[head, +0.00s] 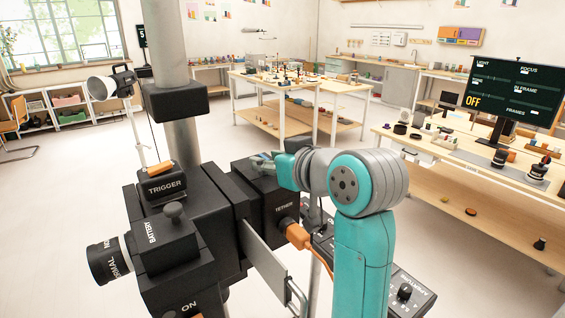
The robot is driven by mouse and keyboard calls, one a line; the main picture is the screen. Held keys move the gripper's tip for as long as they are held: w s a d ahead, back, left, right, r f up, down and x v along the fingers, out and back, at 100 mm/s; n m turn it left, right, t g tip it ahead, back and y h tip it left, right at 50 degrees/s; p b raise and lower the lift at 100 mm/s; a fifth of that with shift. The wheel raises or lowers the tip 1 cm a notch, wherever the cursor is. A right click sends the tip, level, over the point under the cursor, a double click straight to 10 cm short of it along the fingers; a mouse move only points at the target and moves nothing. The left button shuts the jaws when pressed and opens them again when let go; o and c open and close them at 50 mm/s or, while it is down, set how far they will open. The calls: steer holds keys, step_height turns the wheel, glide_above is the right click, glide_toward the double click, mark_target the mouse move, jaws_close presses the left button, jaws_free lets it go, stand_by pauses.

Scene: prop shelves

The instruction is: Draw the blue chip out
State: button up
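I see no piece that I can clearly name as the blue chip. A large black camera rig (190,245) stands close in front, with blocks marked TRIGGER, BATTERY and TETHER. My teal and grey arm bends over its right side. The end of my arm, with my gripper (263,158), is at the top of the TETHER block (270,187). A small grey-blue shape shows there, too small to tell whether it is finger or chip. The fingertips are not clear, so I cannot tell whether they are open or shut.
An orange plug (294,233) sits in the TETHER side. A grey plate with a handle (268,262) sticks out of the rig. A dark control panel (405,289) is at lower right. A bench with a monitor (515,92) reading OFF stands at right. Open floor lies at left.

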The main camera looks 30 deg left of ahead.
steer(key=shift+x, duration=1.25)
jaws_close()
